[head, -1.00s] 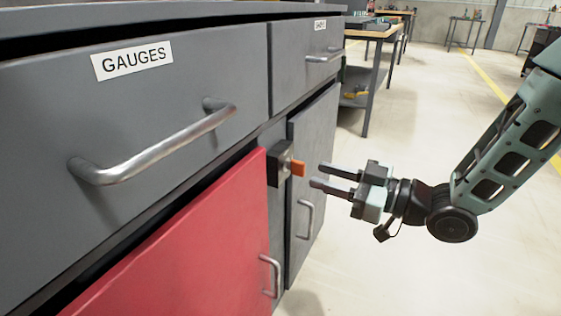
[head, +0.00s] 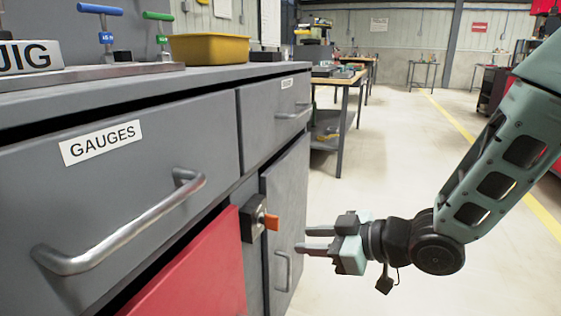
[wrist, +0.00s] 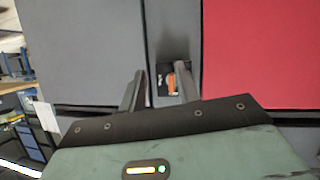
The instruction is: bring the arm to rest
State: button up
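My gripper (head: 316,240) is in the lower middle of the head view, with its two fingers apart and nothing between them. Its fingers point left toward the grey cabinet front and stand clear of it. In the wrist view my gripper (wrist: 160,88) is also open, with an orange latch tab (wrist: 171,82) seen beyond and between the fingers. In the head view the orange tab (head: 271,222) sits on a dark latch block (head: 253,218) on the cabinet, up and left of the fingertips.
The GAUGES drawer (head: 200,150) and a second drawer (head: 262,115) look shut. A red door (head: 205,275) and a grey door (head: 290,190) are below. A yellow tray (head: 208,48) and T-handled tools (head: 100,10) stand on top. Open floor (head: 375,150) lies right of the cabinet.

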jog(key=s+d+r+m+g+h+p, duration=0.2)
jog(key=s+d+h, duration=0.15)
jog(key=s, duration=0.45)
jog(key=s+d+r+m+g+h+p, duration=0.1)
jog(key=s+d+r+m+g+h, duration=0.2)
jog(key=s, duration=0.4)
jog(key=s+d+r+m+g+h+p, duration=0.1)
jog(key=s+d+g+h+p, duration=0.15)
jog(key=s+h, duration=0.4)
notch_tip(320, 180, up, 36)
jog(key=s+y+p, duration=0.1)
jog(key=p, duration=3.5)
jog(key=shift+t+y, duration=0.35)
jog(key=shift+y, duration=0.05)
jog(key=shift+s, duration=0.1)
